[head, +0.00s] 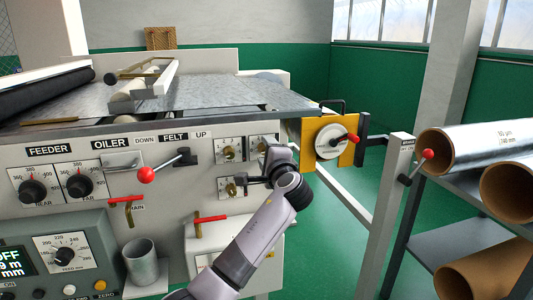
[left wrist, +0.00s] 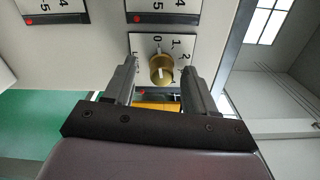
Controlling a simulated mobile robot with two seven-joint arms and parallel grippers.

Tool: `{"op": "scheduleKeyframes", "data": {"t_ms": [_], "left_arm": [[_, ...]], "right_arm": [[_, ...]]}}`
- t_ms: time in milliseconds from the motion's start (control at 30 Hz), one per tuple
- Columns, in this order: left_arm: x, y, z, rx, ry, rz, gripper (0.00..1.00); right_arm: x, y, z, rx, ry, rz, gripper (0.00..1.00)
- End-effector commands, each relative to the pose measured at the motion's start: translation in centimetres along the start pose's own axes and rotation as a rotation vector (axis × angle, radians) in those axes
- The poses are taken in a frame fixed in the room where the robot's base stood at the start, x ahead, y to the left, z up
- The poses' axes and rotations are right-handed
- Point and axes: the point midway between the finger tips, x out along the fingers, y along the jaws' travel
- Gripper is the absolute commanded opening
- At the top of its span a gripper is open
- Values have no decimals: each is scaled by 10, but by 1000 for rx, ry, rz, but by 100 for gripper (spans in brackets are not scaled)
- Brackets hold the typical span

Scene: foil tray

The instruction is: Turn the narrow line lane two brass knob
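Three small white dial plates with brass knobs sit on the grey machine front in the head view: upper left (head: 229,150), upper right (head: 260,142) and lower left (head: 230,188). Their lane labels are too small to read. My right gripper is not in view.
A red-ball lever (head: 146,175) and red-handled valves (head: 210,219) project left of the dials. A yellow bracket with a white disc and red knob (head: 332,141) is to the right. A grey post (head: 386,190) and foil rolls (head: 487,147) stand further right.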

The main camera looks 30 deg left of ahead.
Motion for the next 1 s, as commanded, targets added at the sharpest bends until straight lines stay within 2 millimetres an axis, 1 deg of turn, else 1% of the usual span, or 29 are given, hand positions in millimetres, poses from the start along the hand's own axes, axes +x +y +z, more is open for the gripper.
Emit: {"op": "scheduleKeyframes", "data": {"t_ms": [267,367,600,733,833,1000], "left_arm": [[-2,-1,0,0,-1,-2,56],[-11,0,0,1,1,-2,56],[-46,0,0,0,2,-1,56],[-62,0,0,0,2,-1,56],[-69,0,0,1,0,-1,56],[-72,0,0,1,0,-1,56]], "right_arm": [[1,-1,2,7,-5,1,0],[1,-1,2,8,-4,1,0],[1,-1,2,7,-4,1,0],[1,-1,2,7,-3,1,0],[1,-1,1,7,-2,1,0],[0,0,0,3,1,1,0]]}}
